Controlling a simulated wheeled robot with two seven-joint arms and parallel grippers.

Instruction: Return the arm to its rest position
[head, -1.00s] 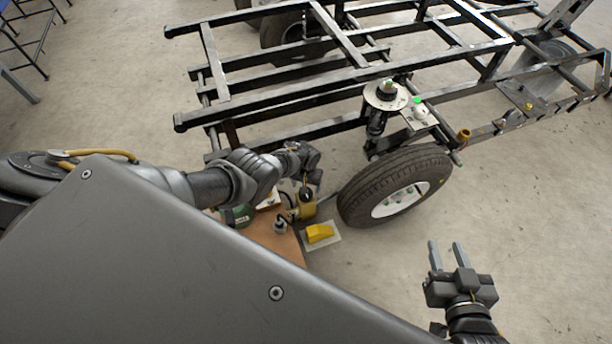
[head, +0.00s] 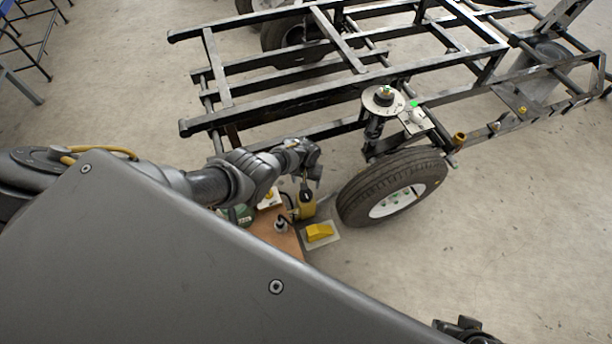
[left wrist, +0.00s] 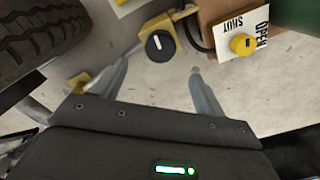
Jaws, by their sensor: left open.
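My left gripper (head: 312,172) hangs at the end of the arm from the left, just above a yellow box with a black knob (head: 306,204). In the left wrist view its two fingers (left wrist: 160,78) are spread with bare floor between them, and the knob (left wrist: 160,44) lies beyond the tips. Nothing is held. At the bottom edge of the head view a dark part of my right arm (head: 466,329) shows; its gripper fingers are out of the picture.
A black vehicle frame (head: 285,93) with a spring strut (head: 374,125) and wheel (head: 395,188) stands ahead. A yellow wedge (head: 319,232) sits on a plate beside a brown bench top (head: 284,238). A yellow OPEN/SHUT knob (left wrist: 243,44) is near. Floor at right is clear.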

